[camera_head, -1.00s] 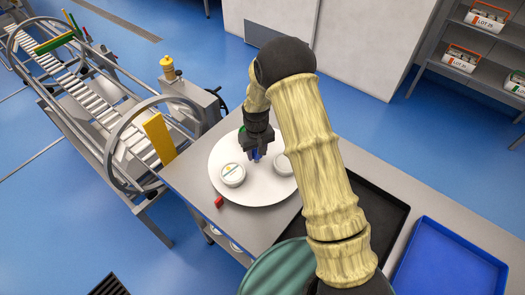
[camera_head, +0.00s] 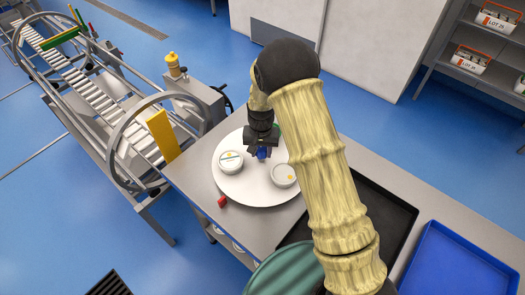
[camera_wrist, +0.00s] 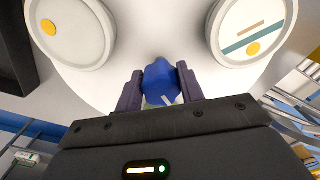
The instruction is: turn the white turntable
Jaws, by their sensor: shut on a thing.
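The white turntable (camera_head: 250,190) is a round disc on the grey table; it also fills the upper part of the wrist view (camera_wrist: 150,30). A striped-lid tub (camera_head: 231,161) sits on its left side, and a tub with a yellow dot (camera_head: 284,175) on its right. In the wrist view the striped tub (camera_wrist: 248,28) is at right and the dotted tub (camera_wrist: 70,30) at left. My gripper (camera_head: 262,154) is shut on a blue peg (camera_wrist: 160,82) on the disc, one finger on each side. My arm hides part of the disc's right side.
A green piece (camera_head: 276,126) shows partly behind my gripper. A black tray (camera_head: 375,210) and a blue tray (camera_head: 455,265) lie at right. A roller conveyor (camera_head: 110,110) stands at left.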

